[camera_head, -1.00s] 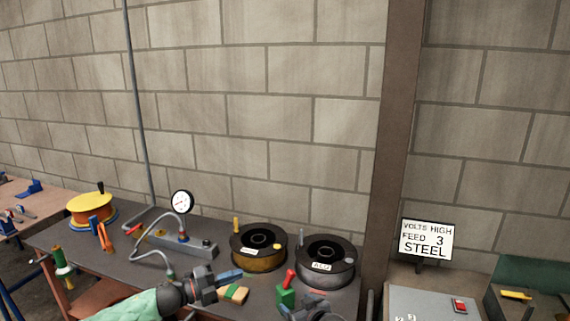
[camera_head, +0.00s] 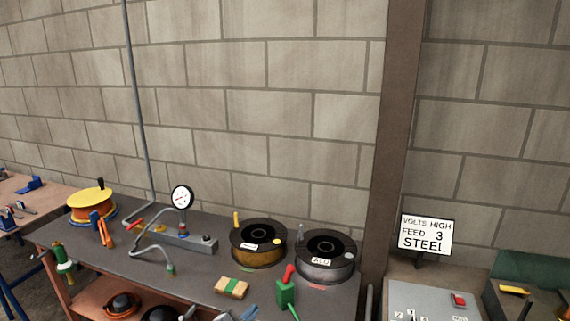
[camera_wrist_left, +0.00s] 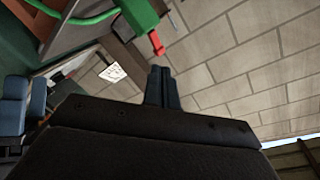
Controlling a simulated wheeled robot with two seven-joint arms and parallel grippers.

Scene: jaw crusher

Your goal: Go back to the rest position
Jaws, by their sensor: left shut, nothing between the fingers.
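My left gripper (camera_head: 250,314) barely shows at the bottom edge of the head view, with only its bluish fingertips in sight. In the left wrist view its two dark fingers (camera_wrist_left: 161,86) are together with nothing between them. The fingers point toward the block wall, with the green block and its red lever (camera_wrist_left: 157,42) just beyond them. My left arm is out of the head view.
The dark bench carries two wire spools (camera_head: 258,258) (camera_head: 326,271), a pale block with a green band (camera_head: 232,287), a green block with a red lever (camera_head: 286,291) and a pressure gauge (camera_head: 182,197). A grey control box (camera_head: 430,297) stands at the right.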

